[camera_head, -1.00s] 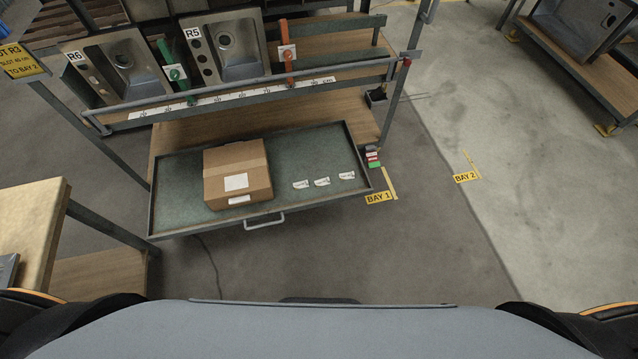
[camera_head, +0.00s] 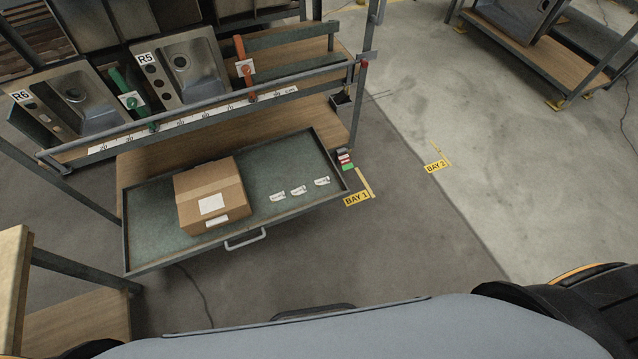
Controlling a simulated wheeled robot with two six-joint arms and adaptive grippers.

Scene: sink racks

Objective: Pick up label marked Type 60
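Three small white labels lie in a row on the green tray of the rack: a left label (camera_head: 278,197), a middle label (camera_head: 299,190) and a right label (camera_head: 322,182). Their print is too small to read, so I cannot tell which is marked Type 60. A brown cardboard box (camera_head: 210,193) with white stickers stands on the tray (camera_head: 150,240), left of the labels. Neither of my grippers is in view; only dark shoulder parts of mine show at the bottom corners.
Sinks marked R6 (camera_head: 85,95) and R5 (camera_head: 180,70) stand on the rack above the tray, with a green clamp (camera_head: 130,98), an orange clamp (camera_head: 243,68) and a ruler rail. A wooden bench (camera_head: 14,290) is at left.

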